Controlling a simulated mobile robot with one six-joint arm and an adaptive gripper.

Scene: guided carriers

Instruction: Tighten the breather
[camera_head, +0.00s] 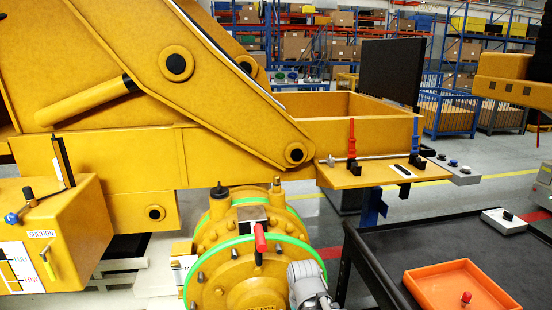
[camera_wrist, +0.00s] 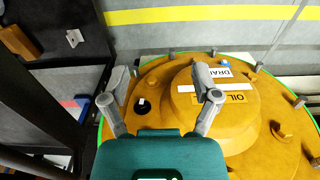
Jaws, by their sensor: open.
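A round yellow housing with a green rim (camera_head: 250,240) stands low in the middle of the head view. A dark-capped fitting (camera_head: 219,191) and a brass-coloured fitting (camera_head: 277,185) stand upright on its top. No breather label is readable, so I cannot tell which fitting is the breather. The wrist view shows the housing's face (camera_wrist: 255,135) with OIL and DRAIN labels, a black round plug (camera_wrist: 142,105) and a blue plug (camera_wrist: 224,62). My gripper (camera_wrist: 160,83) is open and empty above this face, its fingers apart either side of the black plug in the picture.
An orange tray (camera_head: 425,290) with a red-topped part (camera_head: 466,297) lies on a dark cart (camera_head: 375,262) at right. A yellow box marked SUCTION (camera_head: 85,225) is at left. Heavy yellow beams hang above the housing.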

